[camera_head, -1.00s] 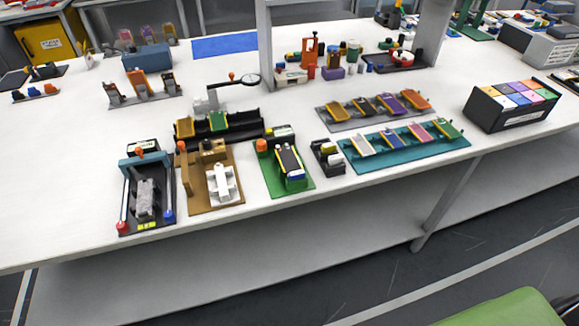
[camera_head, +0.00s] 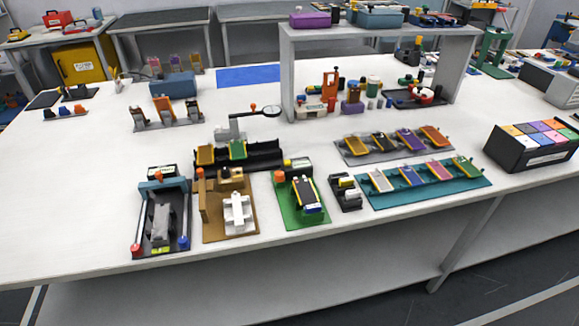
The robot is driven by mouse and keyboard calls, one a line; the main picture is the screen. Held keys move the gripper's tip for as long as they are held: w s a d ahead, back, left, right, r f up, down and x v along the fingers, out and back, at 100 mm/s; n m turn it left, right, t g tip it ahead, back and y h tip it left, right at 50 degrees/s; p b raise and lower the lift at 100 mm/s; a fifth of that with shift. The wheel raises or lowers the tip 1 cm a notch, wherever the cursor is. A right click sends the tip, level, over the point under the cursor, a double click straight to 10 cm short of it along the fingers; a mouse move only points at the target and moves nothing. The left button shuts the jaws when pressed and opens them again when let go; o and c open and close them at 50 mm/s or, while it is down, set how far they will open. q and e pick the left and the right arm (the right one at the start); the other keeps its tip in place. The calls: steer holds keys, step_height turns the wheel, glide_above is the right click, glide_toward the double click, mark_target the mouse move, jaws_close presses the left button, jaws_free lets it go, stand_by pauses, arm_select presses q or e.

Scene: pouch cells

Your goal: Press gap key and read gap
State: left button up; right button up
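Three small fixtures stand in a row near the table's front edge. The left one is a black fixture (camera_head: 145,246) with a blue bridge, a red and a blue knob in front and a dark display box (camera_head: 162,171) at its back. The middle one is a brown fixture (camera_head: 212,230) with a white part on it. The right one is a green fixture (camera_head: 290,216) with a dark, yellow-edged cell, an orange knob (camera_head: 279,177) and a dark display box (camera_head: 297,165). I cannot tell which key is the gap key, and no reading is legible. Neither gripper is in view.
A small black holder (camera_head: 345,191) stands right of the green fixture. A teal rack (camera_head: 380,200) and a grey rack (camera_head: 352,156) hold coloured cells. A dial gauge (camera_head: 271,111) stands behind. A black box (camera_head: 507,158) is at right.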

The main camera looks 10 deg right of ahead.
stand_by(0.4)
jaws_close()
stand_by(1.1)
